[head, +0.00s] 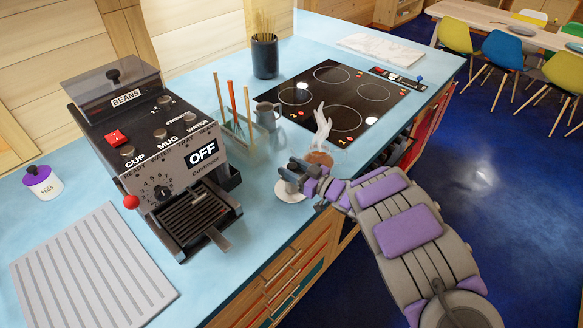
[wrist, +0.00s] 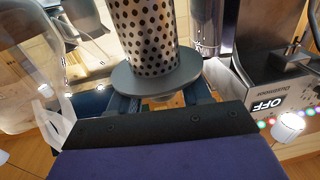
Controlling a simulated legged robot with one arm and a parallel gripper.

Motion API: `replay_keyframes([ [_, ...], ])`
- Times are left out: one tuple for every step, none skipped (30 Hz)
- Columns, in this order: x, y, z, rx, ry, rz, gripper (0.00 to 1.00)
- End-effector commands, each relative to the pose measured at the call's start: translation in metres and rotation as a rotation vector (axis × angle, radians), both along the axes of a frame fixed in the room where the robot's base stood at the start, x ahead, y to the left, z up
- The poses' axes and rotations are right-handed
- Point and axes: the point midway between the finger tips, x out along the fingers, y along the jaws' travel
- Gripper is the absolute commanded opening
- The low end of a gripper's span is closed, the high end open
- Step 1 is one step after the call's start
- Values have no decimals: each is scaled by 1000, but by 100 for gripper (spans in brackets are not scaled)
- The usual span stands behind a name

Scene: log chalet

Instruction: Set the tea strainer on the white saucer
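The tea strainer (wrist: 143,35) is a perforated metal cylinder with a wide grey rim. In the wrist view it sits between the fingers of my gripper (wrist: 160,102), which appear closed on its end beside the rim. In the head view my gripper (head: 290,174) is over the white saucer (head: 284,195) near the counter's front edge. The gripper and strainer partly cover the saucer there. I cannot tell whether the strainer touches the saucer.
A glass vessel with brown liquid (head: 319,158) stands close behind my gripper, steaming. A grey jug (head: 267,115), a holder with coloured sticks (head: 237,128) and the black cooktop (head: 342,97) are farther back. The coffee machine (head: 160,140) stands to the left.

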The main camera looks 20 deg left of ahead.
Motion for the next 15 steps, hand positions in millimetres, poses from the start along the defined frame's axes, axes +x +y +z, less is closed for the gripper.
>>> replay_keyframes([
  [0, 0, 0, 0, 0, 0, 53],
  [0, 0, 0, 0, 0, 0, 56],
  [0, 0, 0, 0, 0, 0, 60],
  [0, 0, 0, 0, 0, 0, 61],
  [0, 1, 0, 0, 0, 0, 61],
  [0, 1, 0, 0, 0, 0, 61],
  [0, 1, 0, 0, 0, 0, 61],
  [0, 1, 0, 0, 0, 0, 61],
  [0, 1, 0, 0, 0, 0, 61],
  [0, 1, 0, 0, 0, 0, 61],
  [0, 1, 0, 0, 0, 0, 61],
  [0, 1, 1, -1, -1, 0, 61],
  [0, 1, 3, -1, -2, 1, 61],
  [0, 1, 4, -1, -2, 1, 61],
  [0, 1, 7, -1, -3, 1, 61],
])
